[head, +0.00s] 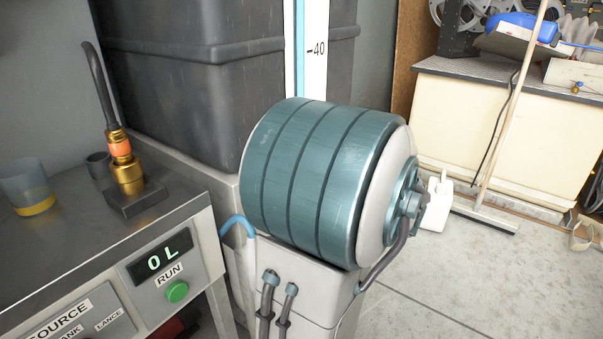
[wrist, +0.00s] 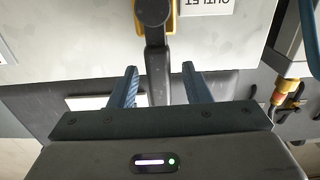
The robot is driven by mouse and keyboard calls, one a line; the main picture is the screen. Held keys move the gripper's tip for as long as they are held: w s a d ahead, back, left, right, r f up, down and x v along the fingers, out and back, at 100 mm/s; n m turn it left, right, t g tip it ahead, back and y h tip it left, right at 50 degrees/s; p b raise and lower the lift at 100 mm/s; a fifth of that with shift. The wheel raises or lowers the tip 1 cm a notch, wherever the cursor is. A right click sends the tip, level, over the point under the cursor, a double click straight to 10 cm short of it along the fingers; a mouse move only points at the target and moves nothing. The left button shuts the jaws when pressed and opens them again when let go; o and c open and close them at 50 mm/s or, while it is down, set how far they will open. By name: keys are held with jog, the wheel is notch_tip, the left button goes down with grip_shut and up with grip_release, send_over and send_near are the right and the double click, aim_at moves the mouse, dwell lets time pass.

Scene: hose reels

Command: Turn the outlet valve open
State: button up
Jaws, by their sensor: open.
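In the wrist view, the outlet valve shows as a dark round hub (wrist: 152,12) with yellow behind it, at the top edge beside an upside-down OUTLET label (wrist: 205,4). A dark grey lever (wrist: 156,60) runs from the hub towards my gripper. My gripper (wrist: 158,72) is open, with its two blue fingers on either side of the lever. Gaps show between the lever and both fingers. Neither my gripper nor the valve shows in the head view.
In the head view, a teal hose reel (head: 315,185) stands before a dark tank (head: 225,90). A bench (head: 60,240) at left carries a brass nozzle (head: 125,175), a cup (head: 28,185) and a display reading 0L (head: 163,257). A brass fitting (wrist: 290,85) is right in the wrist view.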

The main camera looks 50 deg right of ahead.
jog(key=s+p, duration=0.1)
jog(key=s, duration=1.1)
jog(key=shift+s+d+p, duration=0.3)
jog(key=shift+s+d, duration=0.05)
jog(key=shift+d, duration=0.05)
